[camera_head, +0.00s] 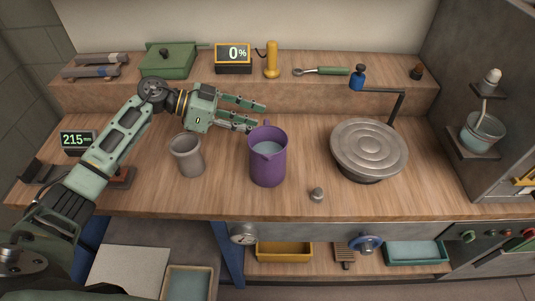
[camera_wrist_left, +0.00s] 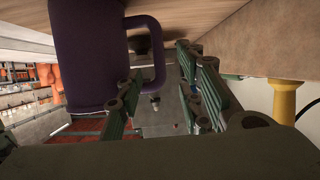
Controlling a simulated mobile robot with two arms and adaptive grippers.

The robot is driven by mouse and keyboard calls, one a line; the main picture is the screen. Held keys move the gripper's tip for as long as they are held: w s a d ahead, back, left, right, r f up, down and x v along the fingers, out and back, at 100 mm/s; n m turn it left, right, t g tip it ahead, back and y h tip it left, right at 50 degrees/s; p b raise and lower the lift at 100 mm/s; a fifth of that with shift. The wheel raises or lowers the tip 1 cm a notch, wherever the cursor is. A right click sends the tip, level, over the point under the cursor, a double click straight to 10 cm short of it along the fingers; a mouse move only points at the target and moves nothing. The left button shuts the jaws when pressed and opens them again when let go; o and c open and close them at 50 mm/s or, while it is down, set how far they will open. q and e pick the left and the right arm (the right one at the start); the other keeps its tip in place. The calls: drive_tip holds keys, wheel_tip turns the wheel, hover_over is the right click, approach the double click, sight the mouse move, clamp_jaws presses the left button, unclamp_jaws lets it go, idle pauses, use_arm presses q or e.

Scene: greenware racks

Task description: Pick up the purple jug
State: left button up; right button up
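The purple jug (camera_head: 268,167) stands upright on the wooden bench, with a pale surface inside it. Its handle is at the back, partly hidden in the head view. My left gripper (camera_head: 256,115) is behind the jug, fingers spread and pointing right, close to the rim and handle. In the left wrist view the dark purple jug (camera_wrist_left: 88,50) fills the upper left. Its handle (camera_wrist_left: 158,55) shows between the two open green fingers (camera_wrist_left: 158,95), with nothing gripped. Whether a finger touches the handle I cannot tell. My right gripper is not in view.
A grey cup (camera_head: 188,158) stands left of the jug, below my left forearm. A round grey wheel (camera_head: 368,148) stands to the right. A small grey knob (camera_head: 317,194) lies in front. The back shelf holds a green box (camera_head: 168,60), a display (camera_head: 233,56) and a yellow post (camera_head: 271,60).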

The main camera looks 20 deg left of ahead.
sight(268, 125)
use_arm(q)
drive_tip(key=x, duration=0.5)
drive_tip(key=shift+p, duration=0.3)
drive_tip(key=shift+c, duration=0.6)
clamp_jaws()
drive_tip(key=shift+w+r, duration=0.1)
drive_tip(key=shift+r, duration=0.05)
